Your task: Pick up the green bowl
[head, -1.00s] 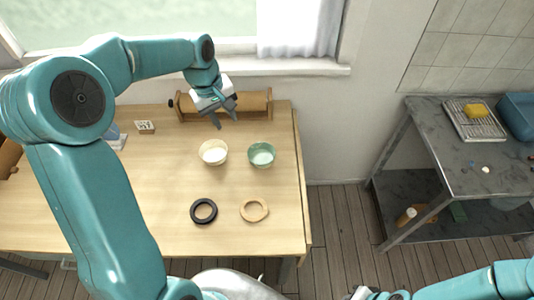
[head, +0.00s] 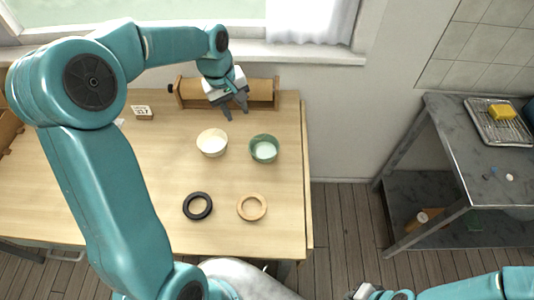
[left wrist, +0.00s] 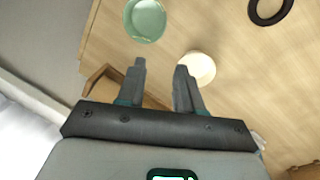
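The green bowl (head: 264,149) stands upright on the right part of the wooden table, with a pale inside. A cream bowl (head: 212,142) stands just left of it. My left gripper (head: 237,109) is open and empty, above the back of the table, behind the two bowls. In the left wrist view, the green bowl (left wrist: 146,20) lies beyond the fingertips of my left gripper (left wrist: 160,68), toward the upper left. The cream bowl (left wrist: 199,68) is partly hidden by the right finger there. My right arm shows at the lower right of the head view; its gripper (head: 362,292) is cut by the bottom edge.
A dark ring (head: 198,206) and a light wooden ring (head: 251,207) lie in front of the bowls. A wooden rack (head: 262,90) stands at the table's back edge near my left gripper. A grey metal table (head: 470,160) with a yellow sponge (head: 502,111) stands right.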

